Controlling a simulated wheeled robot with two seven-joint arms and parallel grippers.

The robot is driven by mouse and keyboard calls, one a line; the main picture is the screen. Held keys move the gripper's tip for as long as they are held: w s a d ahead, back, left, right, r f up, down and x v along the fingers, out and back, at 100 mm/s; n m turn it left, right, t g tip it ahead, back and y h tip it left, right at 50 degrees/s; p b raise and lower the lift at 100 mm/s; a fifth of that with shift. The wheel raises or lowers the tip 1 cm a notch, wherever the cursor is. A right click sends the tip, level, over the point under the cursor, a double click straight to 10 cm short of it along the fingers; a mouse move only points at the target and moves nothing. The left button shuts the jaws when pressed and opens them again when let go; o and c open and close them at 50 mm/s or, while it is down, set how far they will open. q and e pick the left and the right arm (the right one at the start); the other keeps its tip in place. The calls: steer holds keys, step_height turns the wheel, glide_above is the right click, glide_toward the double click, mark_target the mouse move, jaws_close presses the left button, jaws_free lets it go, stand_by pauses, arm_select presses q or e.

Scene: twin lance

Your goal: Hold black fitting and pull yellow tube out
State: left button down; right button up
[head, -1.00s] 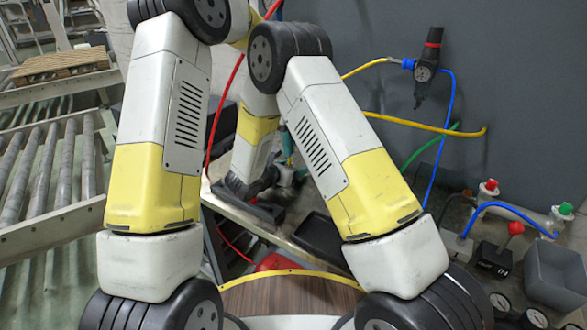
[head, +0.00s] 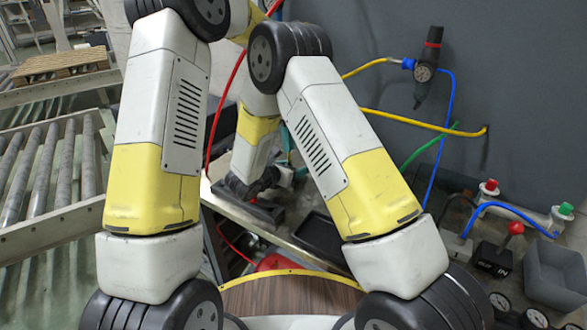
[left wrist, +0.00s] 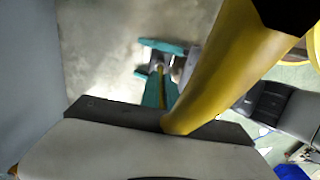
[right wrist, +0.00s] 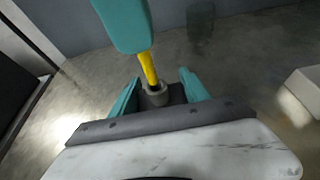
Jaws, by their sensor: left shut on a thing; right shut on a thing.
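In the right wrist view, my right gripper (right wrist: 160,88) is shut on the black fitting (right wrist: 178,94), which has a grey collar (right wrist: 157,96). The yellow tube (right wrist: 149,68) runs from this collar up to a teal finger of my left gripper (right wrist: 122,22). The tube end meets the collar; how deep it sits is hidden. In the left wrist view, my left gripper (left wrist: 160,92) is shut on the yellow tube (left wrist: 159,72). A thick yellow length (left wrist: 222,65), seemingly the tube near the camera, crosses that view. In the head view my arms hide most of the work.
A bench (head: 225,205) holds a dark tray (head: 318,238). A grey bin (head: 555,275) stands at right. A roller conveyor (head: 50,165) is at left.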

arm_select(q)
steer(key=shift+r, duration=2.5)
arm_select(e)
steer(key=o, duration=1.5)
